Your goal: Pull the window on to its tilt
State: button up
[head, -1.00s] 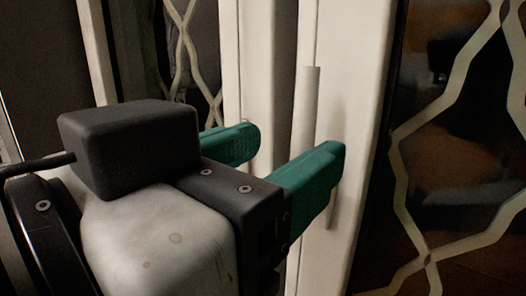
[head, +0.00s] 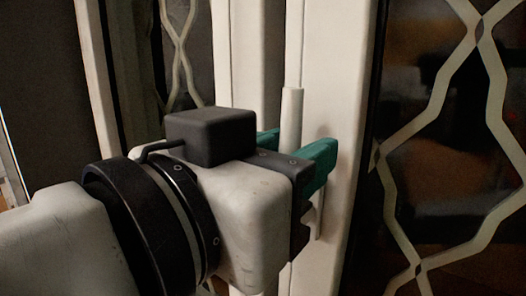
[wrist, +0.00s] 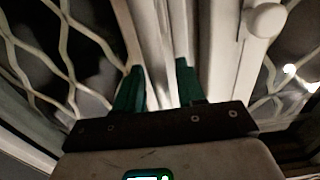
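The window has a tall white frame (head: 336,80) with dark glass (head: 425,110). A white upright bar handle (head: 291,115) stands out from the frame. My gripper (head: 296,150) has two green fingers and is at the handle's height, with one finger on each side of the bar in the head view. The fingers are apart, and I cannot tell whether either touches the bar. The lower part of the bar is mostly hidden by my gripper. In the wrist view my gripper (wrist: 160,80) shows a gap between the fingers, with pale upright strips behind it.
A pale wavy lattice (head: 448,75) crosses the glass on the right, and another shows on the left. A second white upright (head: 246,60) stands left of the handle. In the wrist view a round white knob (wrist: 266,20) sticks out at the upper right.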

grip_shut()
jog(key=shift+s+a, duration=0.2)
jog(key=b+v, duration=0.1)
jog(key=v, duration=0.6)
jog(key=o, duration=0.5)
grip_release()
jog(key=shift+s+a+f, duration=0.1)
jog(key=shift+s+f, duration=0.05)
jog(key=shift+f, duration=0.05)
dwell(1.3)
jog(key=b+v, duration=0.1)
jog(key=v, duration=0.9)
dwell(0.4)
dwell(0.3)
